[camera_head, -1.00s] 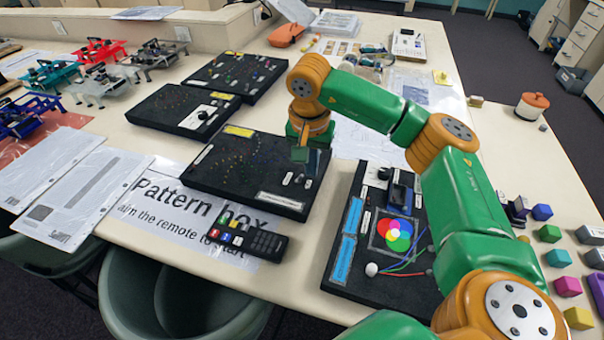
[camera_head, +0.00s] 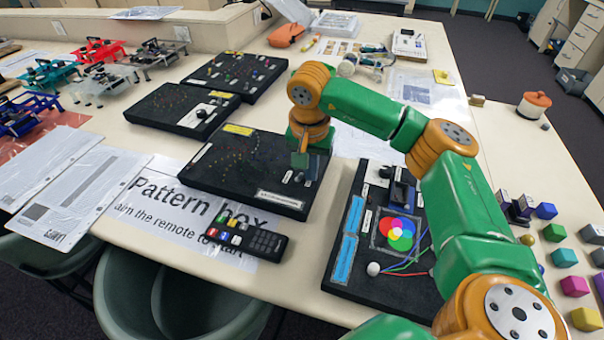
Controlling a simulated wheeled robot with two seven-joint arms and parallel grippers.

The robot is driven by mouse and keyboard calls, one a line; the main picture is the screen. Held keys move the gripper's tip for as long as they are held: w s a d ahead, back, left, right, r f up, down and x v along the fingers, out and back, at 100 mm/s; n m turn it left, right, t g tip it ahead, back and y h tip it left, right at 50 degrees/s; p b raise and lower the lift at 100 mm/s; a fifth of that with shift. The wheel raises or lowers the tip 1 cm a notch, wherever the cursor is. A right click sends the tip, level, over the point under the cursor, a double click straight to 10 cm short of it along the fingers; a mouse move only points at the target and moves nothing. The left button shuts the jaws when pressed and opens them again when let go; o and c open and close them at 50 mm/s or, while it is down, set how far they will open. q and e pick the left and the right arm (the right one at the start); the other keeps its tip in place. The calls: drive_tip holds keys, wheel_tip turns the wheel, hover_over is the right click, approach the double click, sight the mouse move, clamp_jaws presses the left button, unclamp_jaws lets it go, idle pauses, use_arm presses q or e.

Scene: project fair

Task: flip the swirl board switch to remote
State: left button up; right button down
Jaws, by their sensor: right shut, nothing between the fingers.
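A black board with a swirl of small dots (camera_head: 235,165) lies in the middle of the table, with a yellow label at its far edge and a white label at its near edge. My right gripper (camera_head: 300,168) is shut and empty, pointing down over the board's right side. A small switch (camera_head: 288,177) shows right beside the fingertips; I cannot tell whether they touch or which way the lever sits. The fingers hide part of the board there. My left gripper is not in view.
A remote (camera_head: 245,240) lies on the Pattern box sheet (camera_head: 165,203) in front. A board with coloured circles (camera_head: 345,285) is at the right, under my right arm. Two more black boards (camera_head: 180,108) (camera_head: 235,72) lie behind. Small coloured blocks (camera_head: 574,285) are at far right.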

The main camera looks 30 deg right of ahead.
sight(306, 182)
drive_tip(key=shift+f+b, duration=0.35)
drive_tip(key=shift+f, duration=0.25)
drive_tip(key=shift+w+a+p, duration=0.35)
drive_tip(key=shift+w, duration=0.1)
drive_tip(key=shift+w+a, duration=0.25)
drive_tip(key=shift+w, duration=0.05)
wheel_tip(306, 182, up, 7)
drive_tip(key=p, duration=0.6)
drive_tip(key=shift+s+d, duration=0.25)
drive_tip(key=shift+s, duration=0.05)
